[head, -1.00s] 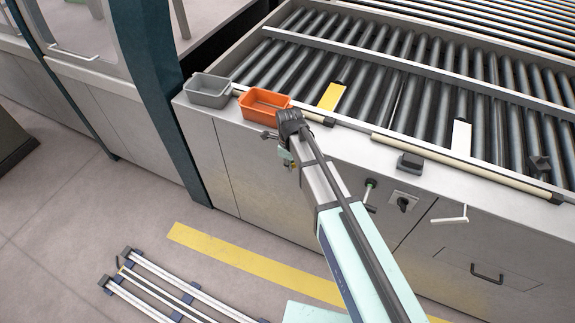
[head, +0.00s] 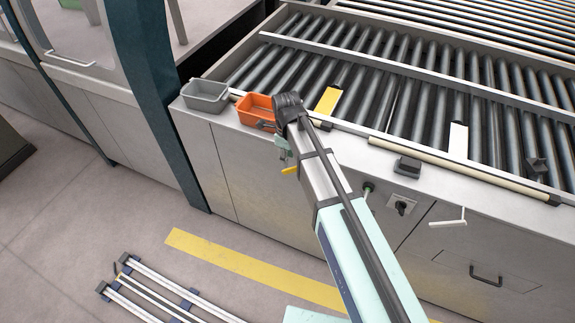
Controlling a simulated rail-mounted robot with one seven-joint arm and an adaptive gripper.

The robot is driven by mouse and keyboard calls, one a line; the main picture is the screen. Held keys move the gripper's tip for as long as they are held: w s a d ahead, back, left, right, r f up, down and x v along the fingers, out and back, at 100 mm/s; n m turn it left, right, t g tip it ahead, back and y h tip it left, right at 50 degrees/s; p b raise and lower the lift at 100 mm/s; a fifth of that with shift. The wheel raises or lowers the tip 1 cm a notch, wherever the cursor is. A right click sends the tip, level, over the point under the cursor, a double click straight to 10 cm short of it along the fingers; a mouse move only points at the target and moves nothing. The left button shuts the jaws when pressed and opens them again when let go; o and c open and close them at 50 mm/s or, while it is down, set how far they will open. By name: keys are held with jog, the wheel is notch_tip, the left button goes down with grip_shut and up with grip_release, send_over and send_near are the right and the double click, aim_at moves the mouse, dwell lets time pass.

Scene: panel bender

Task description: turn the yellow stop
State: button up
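The yellow stop (head: 327,100) is a flat yellow bar lying on the rollers at the near edge of the conveyor, with a dark end at its far side. It is to the right of the orange bin. My gripper (head: 264,125) shows small and dark in front of the orange bin's near side, left of the yellow stop and apart from it in the picture. The dark end of my arm hides part of the bin's right side. The fingers are too small to tell whether they are open or shut. I see nothing held in them.
The orange bin (head: 257,106) and a grey bin (head: 206,94) stand on the cabinet's left ledge. A white bar (head: 458,140) lies on the rollers further right. A pale rail (head: 455,172) and a dark block (head: 408,166) line the front edge. A lever handle (head: 447,219) sticks out below.

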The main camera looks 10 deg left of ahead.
jog(key=shift+r, duration=2.25)
